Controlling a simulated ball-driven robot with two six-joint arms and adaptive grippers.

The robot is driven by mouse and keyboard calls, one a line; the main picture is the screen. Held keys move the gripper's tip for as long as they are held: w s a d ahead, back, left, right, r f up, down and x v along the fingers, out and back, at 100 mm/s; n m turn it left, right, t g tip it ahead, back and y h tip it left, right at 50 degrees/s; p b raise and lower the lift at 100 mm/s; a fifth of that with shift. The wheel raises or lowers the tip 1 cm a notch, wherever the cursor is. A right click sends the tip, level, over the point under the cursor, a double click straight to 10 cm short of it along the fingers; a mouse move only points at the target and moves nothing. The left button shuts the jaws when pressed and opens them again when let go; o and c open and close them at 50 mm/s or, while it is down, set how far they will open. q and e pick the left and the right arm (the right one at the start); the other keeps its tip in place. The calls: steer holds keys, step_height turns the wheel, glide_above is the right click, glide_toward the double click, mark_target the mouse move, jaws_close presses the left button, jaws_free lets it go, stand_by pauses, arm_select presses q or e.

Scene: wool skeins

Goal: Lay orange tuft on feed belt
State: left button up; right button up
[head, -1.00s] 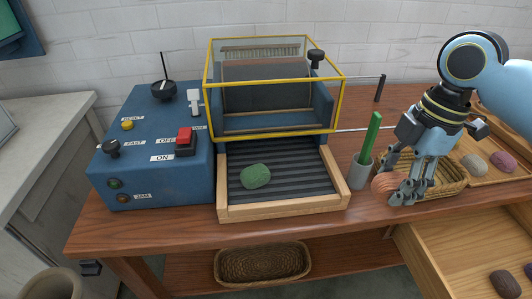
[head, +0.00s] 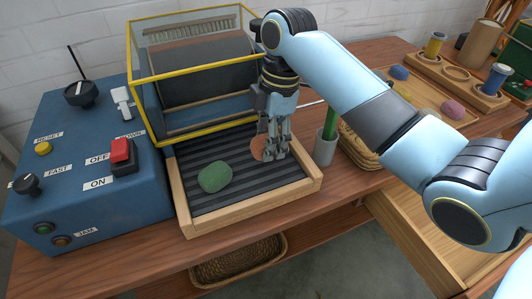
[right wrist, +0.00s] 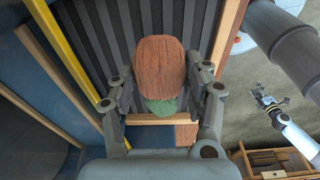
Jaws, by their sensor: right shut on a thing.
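The orange tuft (head: 257,148) is in my right gripper (head: 272,150), at the right side of the feed belt (head: 205,205). In the right wrist view the orange tuft (right wrist: 158,66) sits between the two fingers (right wrist: 160,100), with the ribbed belt (right wrist: 105,30) behind it. I cannot tell whether the tuft touches the belt. A green tuft (head: 214,177) lies on the belt to the left; in the right wrist view it is partly hidden behind the orange one. My left gripper (right wrist: 268,101) shows small in the right wrist view, away from the belt; its jaws are unclear.
A wooden rim (head: 255,211) edges the belt. A yellow-framed guard (head: 190,70) stands behind it, and a blue control box (head: 85,150) to the left. A grey cup (head: 324,147) with a green stick stands close right of my right gripper.

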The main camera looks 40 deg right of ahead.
mark_target(267, 164)
steer(key=shift+w+a+f, duration=0.1)
steer(key=shift+f, duration=2.05)
steer(key=o, duration=0.8)
steer(key=shift+f, duration=0.1)
steer(key=shift+c, duration=0.2)
steer(key=r, duration=0.4)
steer(key=d+r, duration=0.1)
steer(key=r, duration=0.7)
steer(key=shift+s+d+r+p, duration=0.1)
steer(key=shift+s+d+p, duration=0.1)
steer(key=shift+d+p, duration=0.2)
